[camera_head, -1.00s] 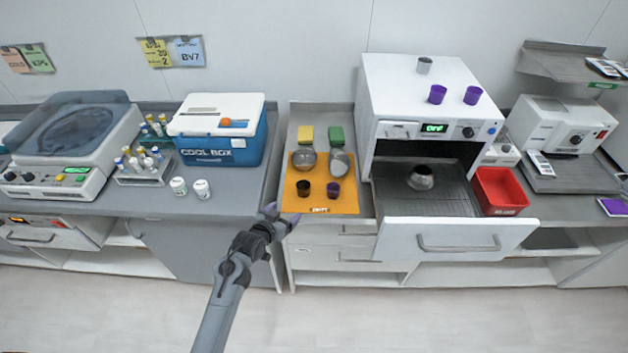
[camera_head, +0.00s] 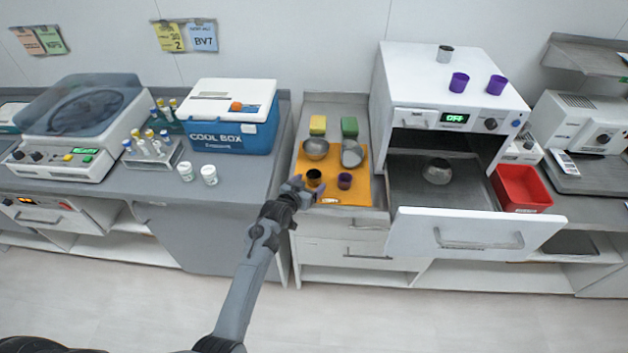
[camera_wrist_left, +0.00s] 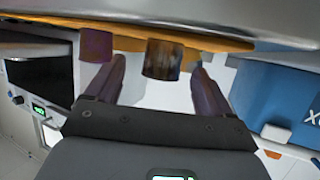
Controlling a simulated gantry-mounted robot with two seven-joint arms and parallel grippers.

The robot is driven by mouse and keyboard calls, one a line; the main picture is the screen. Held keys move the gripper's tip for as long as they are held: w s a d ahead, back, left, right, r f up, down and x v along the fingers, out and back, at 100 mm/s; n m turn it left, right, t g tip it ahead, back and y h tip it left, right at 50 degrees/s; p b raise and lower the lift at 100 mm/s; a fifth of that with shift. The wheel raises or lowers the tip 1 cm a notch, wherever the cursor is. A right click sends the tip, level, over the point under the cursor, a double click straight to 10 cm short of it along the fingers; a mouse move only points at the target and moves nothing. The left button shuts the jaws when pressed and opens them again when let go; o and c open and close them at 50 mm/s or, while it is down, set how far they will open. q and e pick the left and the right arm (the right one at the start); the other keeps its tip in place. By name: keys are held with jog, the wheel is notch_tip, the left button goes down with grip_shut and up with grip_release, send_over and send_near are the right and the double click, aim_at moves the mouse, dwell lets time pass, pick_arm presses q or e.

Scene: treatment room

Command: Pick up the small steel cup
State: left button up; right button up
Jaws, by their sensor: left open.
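A small, dark, shiny cup (camera_head: 314,178) stands on the orange mat (camera_head: 350,197), its sides brownish with reflections. A purple cup (camera_head: 344,181) stands just right of it. Another small steel cup (camera_head: 445,53) stands on top of the white oven. My left gripper (camera_head: 295,188) is open at the mat's front left edge, close to the dark cup. In the left wrist view the dark cup (camera_wrist_left: 162,60) shows between the two fingers (camera_wrist_left: 158,75), with the purple cup (camera_wrist_left: 96,45) beside it. I cannot tell whether a finger touches the cup. My right gripper is not in view.
Two steel bowls (camera_head: 315,149) (camera_head: 352,157) and yellow and green blocks (camera_head: 318,125) (camera_head: 349,127) are behind the cups. The oven's open drawer (camera_head: 413,198) holds a round steel vessel (camera_head: 437,171). A blue cool box (camera_head: 236,137) and two white jars (camera_head: 209,175) stand left.

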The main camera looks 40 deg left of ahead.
aim_at(310, 181)
pick_arm(q)
jog(key=shift+a+b+x, duration=0.2)
jog(key=shift+b+x, duration=0.25)
jog(key=shift+x, duration=2)
jog(key=shift+r, duration=0.1)
jog(key=c, duration=1)
jog(key=shift+c, duration=0.2)
